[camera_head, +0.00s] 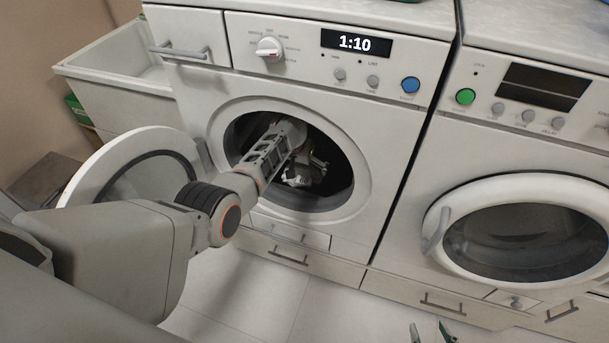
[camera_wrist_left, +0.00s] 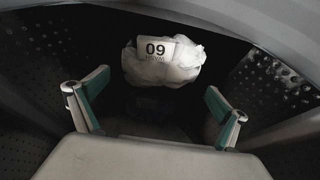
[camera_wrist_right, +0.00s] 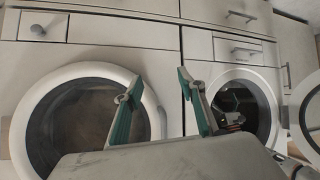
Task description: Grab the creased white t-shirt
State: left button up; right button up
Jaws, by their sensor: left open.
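The creased white t-shirt (camera_wrist_left: 165,65) shows in the left wrist view as a crumpled white bundle with a black "09" label. It is in the dark drum, ahead of my left gripper (camera_wrist_left: 155,98) and apart from it. My left fingers are spread and nothing is between them. In the head view my left gripper (camera_head: 305,172) is inside the open washing machine (camera_head: 225,60), and I cannot make out the shirt there. My right gripper (camera_wrist_right: 158,80) is open and empty. Its fingertips (camera_head: 430,328) show at the bottom of the head view, in front of the machines.
The open round door (camera_head: 85,180) of the washer swings out to the left, beside my left arm. The drum rim surrounds that arm. A second machine (camera_head: 450,150) with its round door (camera_head: 435,235) shut stands to the right. A light basin (camera_head: 110,85) is at the left. The tiled floor (camera_head: 330,310) is clear.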

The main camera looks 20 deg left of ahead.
aim_at(303, 168)
pick_arm(q)
jog(key=b+x, duration=0.1)
jog(key=x, duration=0.2)
jog(key=b+x, duration=0.1)
jog(key=shift+s+f+b, duration=0.3)
jog(key=shift+f+b, duration=0.05)
jog(key=shift+f, duration=0.15)
jog(key=shift+w+f, duration=0.2)
jog(key=shift+f, duration=0.05)
jog(key=shift+w+b, duration=0.2)
jog(key=shift+b, duration=0.1)
jog(key=shift+r, duration=0.2)
jog(key=c, duration=1)
jog(key=shift+c, duration=0.5)
jog(key=shift+r, duration=0.1)
pick_arm(e)
jog(key=shift+s+a+f, duration=0.1)
jog(key=shift+s+f, duration=0.05)
jog(key=shift+f, duration=0.5)
jog(key=shift+s+f, duration=0.15)
jog(key=shift+f, duration=0.45)
